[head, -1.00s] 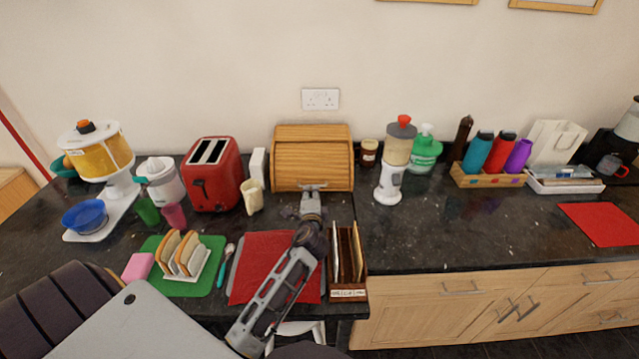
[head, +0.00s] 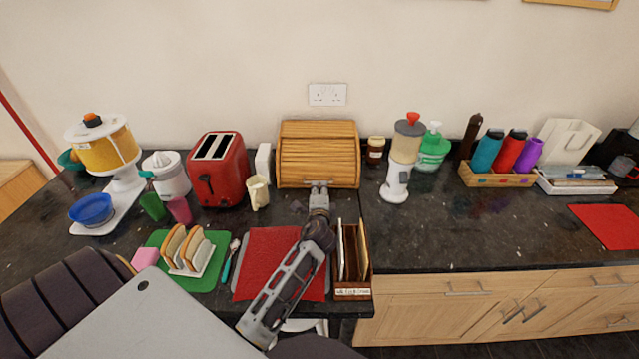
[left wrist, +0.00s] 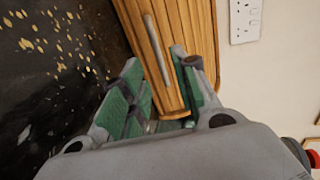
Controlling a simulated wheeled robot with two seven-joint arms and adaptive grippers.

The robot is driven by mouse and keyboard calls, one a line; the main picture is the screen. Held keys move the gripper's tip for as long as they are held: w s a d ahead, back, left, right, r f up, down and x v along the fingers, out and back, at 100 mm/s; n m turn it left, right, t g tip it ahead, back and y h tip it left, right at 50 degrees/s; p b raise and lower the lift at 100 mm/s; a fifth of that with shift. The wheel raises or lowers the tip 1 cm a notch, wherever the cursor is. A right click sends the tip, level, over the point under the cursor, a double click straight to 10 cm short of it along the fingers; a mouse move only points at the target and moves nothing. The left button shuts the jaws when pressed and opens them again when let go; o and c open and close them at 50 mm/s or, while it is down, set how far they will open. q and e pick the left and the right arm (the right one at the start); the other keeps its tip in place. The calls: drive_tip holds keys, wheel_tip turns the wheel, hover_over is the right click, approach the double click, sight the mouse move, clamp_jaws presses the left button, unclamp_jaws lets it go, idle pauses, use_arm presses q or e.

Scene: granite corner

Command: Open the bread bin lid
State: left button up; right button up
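The wooden bread bin (head: 318,150) stands against the back wall with its slatted roll lid down. In the left wrist view the bin (left wrist: 190,35) fills the upper middle, with a thin grey handle bar (left wrist: 156,50) on its front. My left gripper (head: 318,185) is at the lower front of the bin in the head view. In the left wrist view the left gripper (left wrist: 157,75) is open, its green-padded fingers apart on either side of the bar's near end. I cannot tell whether they touch it. My right gripper is not in view.
A red toaster (head: 218,168) and cream jug (head: 258,193) stand left of the bin. A jar (head: 375,151) and blender (head: 402,160) stand to its right. A wooden rack (head: 352,291) and red mat (head: 268,250) lie near my left arm. Counter right of the rack is clear.

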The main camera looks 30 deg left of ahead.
sight(320, 183)
use_arm(q)
drive_tip(key=shift+p+x, duration=0.3)
drive_tip(key=shift+x, duration=2.9)
clamp_jaws()
